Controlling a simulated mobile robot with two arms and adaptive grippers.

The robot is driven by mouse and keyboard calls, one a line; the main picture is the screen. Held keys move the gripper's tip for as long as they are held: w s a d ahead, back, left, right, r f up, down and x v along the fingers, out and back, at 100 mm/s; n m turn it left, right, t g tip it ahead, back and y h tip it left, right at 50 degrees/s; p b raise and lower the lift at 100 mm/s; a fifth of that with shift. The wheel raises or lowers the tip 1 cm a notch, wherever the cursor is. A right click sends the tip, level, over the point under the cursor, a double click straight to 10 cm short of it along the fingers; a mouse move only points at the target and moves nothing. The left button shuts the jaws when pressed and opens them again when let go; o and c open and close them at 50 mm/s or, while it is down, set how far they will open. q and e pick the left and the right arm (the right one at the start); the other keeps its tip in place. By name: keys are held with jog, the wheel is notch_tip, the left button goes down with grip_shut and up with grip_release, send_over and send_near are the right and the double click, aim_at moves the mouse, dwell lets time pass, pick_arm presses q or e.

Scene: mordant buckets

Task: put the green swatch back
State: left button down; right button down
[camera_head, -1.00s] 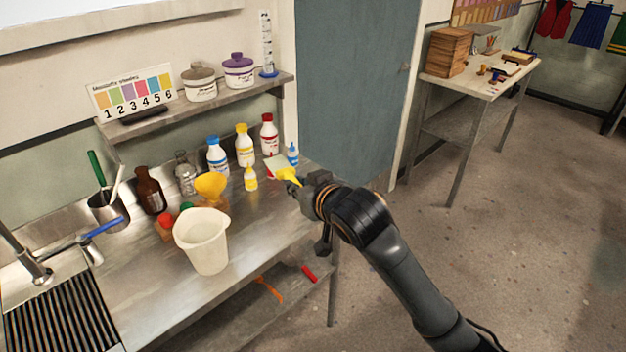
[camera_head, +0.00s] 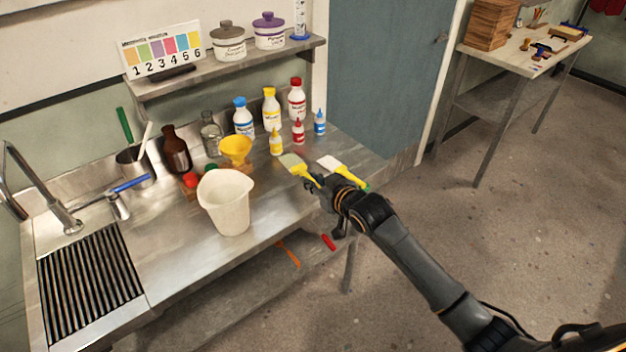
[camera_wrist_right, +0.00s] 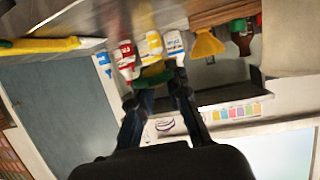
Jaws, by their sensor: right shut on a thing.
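I cannot tell whether the swatch touches the bench. A similar white piece with a yellow handle (camera_head: 347,175) lies just right of the gripper. My left gripper is out of view.
Small dropper bottles, the yellow one (camera_head: 276,142) nearest, stand just behind the swatch. A white pitcher (camera_head: 226,204) and a yellow funnel (camera_head: 235,149) stand left. A shelf (camera_head: 230,66) carries jars and a numbered colour card (camera_head: 162,52).

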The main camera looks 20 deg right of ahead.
aim_at(313, 208)
notch_tip(313, 208, down, 6)
jog(key=b, duration=0.5)
jog(key=shift+r, duration=0.25)
jog(key=shift+f, duration=0.9)
jog(key=c, duration=1.2)
grip_release()
